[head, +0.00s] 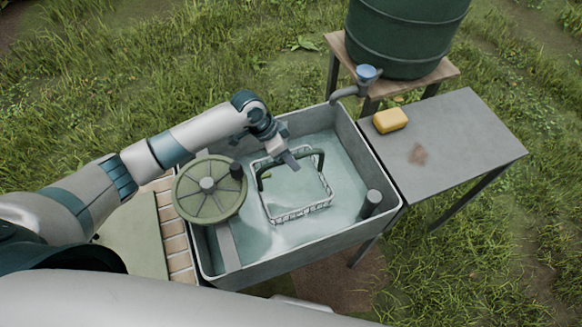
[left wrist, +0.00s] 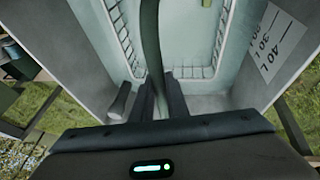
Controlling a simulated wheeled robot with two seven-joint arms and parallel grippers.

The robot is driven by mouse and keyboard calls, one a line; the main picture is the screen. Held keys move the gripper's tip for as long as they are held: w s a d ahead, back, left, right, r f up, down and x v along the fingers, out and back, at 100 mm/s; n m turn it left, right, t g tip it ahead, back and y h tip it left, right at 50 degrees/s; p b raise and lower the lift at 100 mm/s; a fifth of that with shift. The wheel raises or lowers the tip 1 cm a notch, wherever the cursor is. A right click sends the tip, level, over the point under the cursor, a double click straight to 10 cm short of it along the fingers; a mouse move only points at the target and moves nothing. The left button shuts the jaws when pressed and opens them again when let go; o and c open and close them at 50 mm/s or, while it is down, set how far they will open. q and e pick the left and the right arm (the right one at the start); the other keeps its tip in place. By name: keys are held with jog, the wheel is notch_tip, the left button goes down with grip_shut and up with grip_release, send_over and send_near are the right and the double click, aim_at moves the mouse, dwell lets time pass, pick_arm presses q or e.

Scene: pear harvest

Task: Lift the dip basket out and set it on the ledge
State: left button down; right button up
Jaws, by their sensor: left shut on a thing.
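The dip basket (head: 297,212) is a pale wire basket with a green arched handle (head: 319,160), inside the grey wash trough (head: 300,255). Its rim shows around the water, and its lower part is hidden. My left gripper (head: 290,162) reaches over the trough's far left part and is shut on the handle. In the left wrist view the handle (left wrist: 151,45) runs between the two fingers (left wrist: 157,100), with basket mesh (left wrist: 126,40) on both sides. A brick-topped ledge (head: 178,245) runs along the trough's left side. My right gripper is not in view.
A round green slotted lid or wheel (head: 208,188) covers the trough's left part. A grey post (head: 371,203) stands at its right. A tap (head: 366,75) hangs over the back corner. A yellow sponge or block (head: 390,120) lies on the grey side table (head: 460,140), otherwise mostly clear.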

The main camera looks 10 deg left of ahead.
pick_arm(q)
notch_tip(320, 180, up, 6)
jog(key=shift+r+b, duration=0.1)
jog(key=shift+b, duration=0.55)
jog(key=shift+r, duration=0.1)
notch_tip(320, 180, up, 16)
jog(key=p, duration=1.1)
jog(key=shift+r, duration=0.15)
dwell(0.4)
jog(key=shift+r, duration=0.1)
